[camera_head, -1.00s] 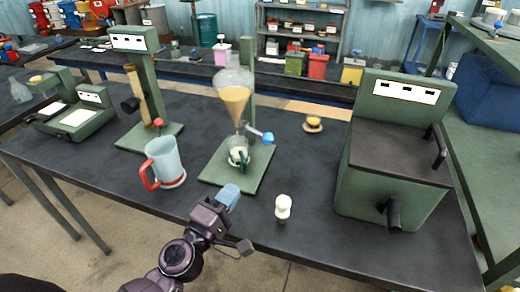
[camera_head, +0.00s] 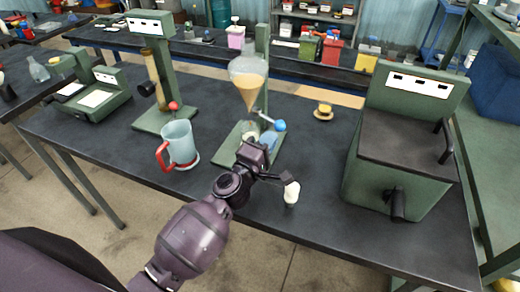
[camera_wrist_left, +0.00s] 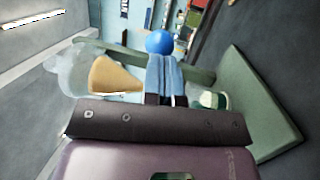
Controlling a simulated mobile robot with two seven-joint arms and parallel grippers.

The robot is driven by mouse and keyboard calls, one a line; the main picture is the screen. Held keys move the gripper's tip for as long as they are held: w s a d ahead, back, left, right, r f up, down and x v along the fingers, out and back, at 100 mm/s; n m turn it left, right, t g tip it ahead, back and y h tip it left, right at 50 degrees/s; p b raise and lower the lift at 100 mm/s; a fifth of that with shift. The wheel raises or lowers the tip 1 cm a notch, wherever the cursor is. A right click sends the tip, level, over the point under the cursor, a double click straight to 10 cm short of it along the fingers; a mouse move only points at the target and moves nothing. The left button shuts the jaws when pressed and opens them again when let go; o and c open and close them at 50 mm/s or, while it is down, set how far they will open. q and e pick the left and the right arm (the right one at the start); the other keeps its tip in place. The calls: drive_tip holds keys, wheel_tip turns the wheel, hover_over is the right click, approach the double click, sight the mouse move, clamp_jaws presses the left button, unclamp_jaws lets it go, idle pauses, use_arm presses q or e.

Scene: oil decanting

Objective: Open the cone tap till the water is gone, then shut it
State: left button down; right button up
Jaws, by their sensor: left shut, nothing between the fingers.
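The glass cone (camera_head: 249,91) holds tan liquid and hangs on a green stand; it also shows in the wrist view (camera_wrist_left: 113,76). Its tap has a blue knob (camera_head: 280,126), to the right below the cone; it also shows in the wrist view (camera_wrist_left: 159,42). My left gripper (camera_head: 268,142) is in front of the stand, just below the knob in the head view. Its blue fingers (camera_wrist_left: 166,72) are together and empty, pointing toward the knob. I cannot tell whether they touch it. A small vessel (camera_wrist_left: 212,100) under the cone is partly hidden by the gripper. My right gripper is out of view.
A clear jug with a red handle (camera_head: 181,145) stands left of the cone stand. A white-topped bottle (camera_head: 291,192) stands close to the right of my left wrist. A large green box (camera_head: 400,160) fills the right side. A small yellow-topped item (camera_head: 324,110) sits behind.

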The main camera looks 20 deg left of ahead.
sight(284, 128)
use_arm(q)
drive_tip(key=shift+w+d+r, duration=0.15)
drive_tip(key=shift+w, duration=0.45)
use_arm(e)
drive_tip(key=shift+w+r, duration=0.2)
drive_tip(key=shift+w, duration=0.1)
use_arm(q)
drive_tip(key=shift+w+d, duration=0.1)
drive_tip(key=w+n+y, duration=0.1)
drive_tip(key=y, duration=0.1)
drive_tip(key=w+d+n+y, duration=0.1)
drive_tip(key=y, duration=0.1)
drive_tip(key=w+d+n+y, duration=0.1)
drive_tip(key=y, duration=0.1)
drive_tip(key=shift+d+n+t, duration=0.1)
drive_tip(key=shift+n+t, duration=0.2)
drive_tip(key=shift+w, duration=0.15)
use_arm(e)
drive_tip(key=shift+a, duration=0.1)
